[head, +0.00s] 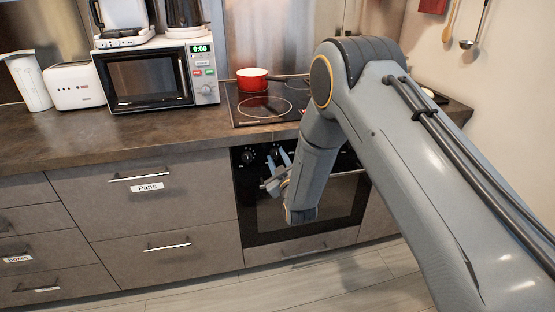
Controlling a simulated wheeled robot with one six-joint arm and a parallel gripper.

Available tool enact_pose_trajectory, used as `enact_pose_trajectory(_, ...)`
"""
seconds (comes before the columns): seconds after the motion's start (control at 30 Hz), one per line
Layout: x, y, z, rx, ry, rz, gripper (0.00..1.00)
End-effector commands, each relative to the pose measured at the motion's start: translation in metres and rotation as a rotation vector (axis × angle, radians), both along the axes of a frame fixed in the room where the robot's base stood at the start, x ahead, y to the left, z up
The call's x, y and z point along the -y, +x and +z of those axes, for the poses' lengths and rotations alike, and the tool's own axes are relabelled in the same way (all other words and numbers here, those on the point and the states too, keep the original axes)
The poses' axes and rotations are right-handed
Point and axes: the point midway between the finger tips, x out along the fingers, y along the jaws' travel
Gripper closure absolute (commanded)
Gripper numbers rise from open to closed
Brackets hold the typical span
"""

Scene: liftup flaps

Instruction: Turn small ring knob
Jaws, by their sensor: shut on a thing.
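The black oven (262,222) is built in under the counter, with dark round knobs along its top panel. One knob (248,157) shows clear at the left of the panel. My gripper (277,160) is at the panel just right of it, its grey fingers shut on another dark knob (275,153). My wrist and forearm hide the panel to the right, so any knobs there are out of sight. The knob markings are too small to read.
A red pot (252,80) stands on the black hob (262,104) above the oven. The oven handle (348,172) shows right of my forearm. A microwave (150,78) and toaster (75,86) stand on the counter (120,135). Drawers (150,205) are left of the oven.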

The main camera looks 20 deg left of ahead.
Motion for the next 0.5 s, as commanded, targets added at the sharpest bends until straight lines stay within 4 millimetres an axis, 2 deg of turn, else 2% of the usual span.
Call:
enact_pose_trajectory(0.23, 0.0, 0.0003, 0.0003, 0.0, 0.0, 0.0, 0.94)
enact_pose_trajectory(0.27, 0.0, 0.0003, 0.0003, 0.0, 0.0, 0.0, 0.7)
enact_pose_trajectory(0.3, 0.0001, 0.0002, 0.0003, 0.0, 0.0, 0.0, 0.63)
enact_pose_trajectory(0.37, 0.0001, 0.0002, 0.0003, 0.0, 0.0, 0.0, 0.53)
enact_pose_trajectory(0.5, 0.0001, 0.0001, 0.0002, 0.0, 0.0, 0.0, 0.53)
